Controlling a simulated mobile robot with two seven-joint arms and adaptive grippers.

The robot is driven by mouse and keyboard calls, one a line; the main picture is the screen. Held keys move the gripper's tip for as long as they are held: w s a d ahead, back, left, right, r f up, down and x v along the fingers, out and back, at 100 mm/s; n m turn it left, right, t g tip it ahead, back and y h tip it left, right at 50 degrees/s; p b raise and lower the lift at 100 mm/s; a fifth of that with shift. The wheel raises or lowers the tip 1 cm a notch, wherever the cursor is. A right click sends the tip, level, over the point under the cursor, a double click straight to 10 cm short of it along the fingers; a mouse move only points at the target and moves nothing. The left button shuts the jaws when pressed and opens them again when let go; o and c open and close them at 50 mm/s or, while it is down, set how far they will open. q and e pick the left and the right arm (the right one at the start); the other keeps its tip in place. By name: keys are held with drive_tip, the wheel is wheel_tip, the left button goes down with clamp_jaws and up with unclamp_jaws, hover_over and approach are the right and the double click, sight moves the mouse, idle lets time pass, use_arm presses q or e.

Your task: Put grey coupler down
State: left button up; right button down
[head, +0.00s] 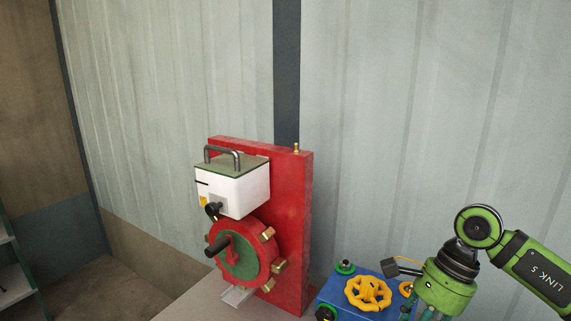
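I cannot make out a grey coupler in the head view. My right gripper (425,311) points down at the lower right, in front of the right side of a blue box. Only the tops of its teal fingers show, and the picture's bottom edge cuts off the tips. I cannot tell whether it is open or holds anything. My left gripper is not in view.
The blue box (336,290) carries a yellow handwheel (368,293). Left of it stands a red panel (291,205) with a white box (233,191) and a red-and-green wheel (245,253). A grey surface (192,302) lies below, bare at its left. A shelf (12,285) stands far left.

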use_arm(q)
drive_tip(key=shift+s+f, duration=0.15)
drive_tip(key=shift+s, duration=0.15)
use_arm(e)
drive_tip(key=s+a+f+n+g+h, duration=0.1)
drive_tip(key=s+a+n+g+h, duration=0.2)
drive_tip(key=n, duration=1.1)
drive_tip(key=s+h, duration=0.1)
drive_tip(key=s, duration=0.1)
drive_tip(key=shift+s+a, duration=0.2)
drive_tip(key=shift+s, duration=0.1)
drive_tip(key=shift+f, duration=0.15)
